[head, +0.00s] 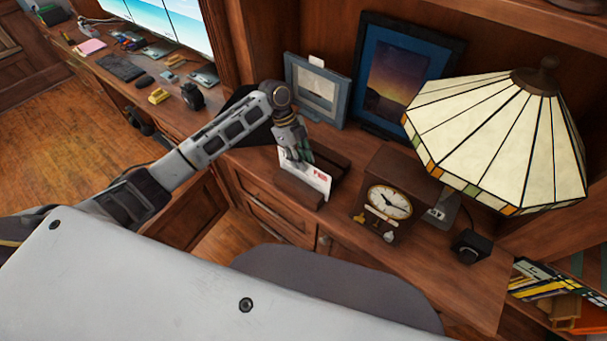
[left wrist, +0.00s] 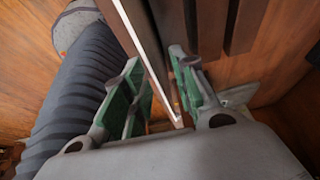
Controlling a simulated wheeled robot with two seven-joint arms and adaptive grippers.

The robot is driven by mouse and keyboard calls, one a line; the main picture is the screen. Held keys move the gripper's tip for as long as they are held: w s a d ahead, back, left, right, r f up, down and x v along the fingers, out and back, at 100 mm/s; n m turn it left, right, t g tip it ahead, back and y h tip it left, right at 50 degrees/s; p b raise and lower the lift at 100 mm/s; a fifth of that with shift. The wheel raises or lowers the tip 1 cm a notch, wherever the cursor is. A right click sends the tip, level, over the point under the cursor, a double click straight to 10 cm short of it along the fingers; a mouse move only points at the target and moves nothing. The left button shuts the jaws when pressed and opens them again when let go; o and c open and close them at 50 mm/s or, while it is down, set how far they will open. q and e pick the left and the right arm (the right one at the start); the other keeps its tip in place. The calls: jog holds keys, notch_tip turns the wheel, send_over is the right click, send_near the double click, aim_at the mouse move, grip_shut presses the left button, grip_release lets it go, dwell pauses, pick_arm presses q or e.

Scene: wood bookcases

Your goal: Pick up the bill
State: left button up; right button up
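The bill (head: 318,179) is a white paper with red print, standing in a dark wooden letter holder (head: 298,190) on the desk. My left gripper (head: 297,160) is over the holder at the bill's upper left part and hides some of it. In the left wrist view, my left gripper (left wrist: 157,92) has its two green-padded fingers apart. Contact with that finger cannot be told. My right gripper is not in view.
A clock (head: 388,203) and a stained-glass lamp (head: 500,140) stand right of the holder. Two picture frames stand behind it, a small one (head: 318,92) and a larger one (head: 400,75). A keyboard (head: 120,67) and small items lie on the desk at far left.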

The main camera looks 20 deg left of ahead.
aim_at(304, 175)
pick_arm(q)
jog(key=shift+p+x, duration=0.4)
jog(key=shift+x, duration=2.1)
jog(key=shift+s+d+r, duration=0.1)
jog(key=shift+s, duration=0.05)
grip_shut()
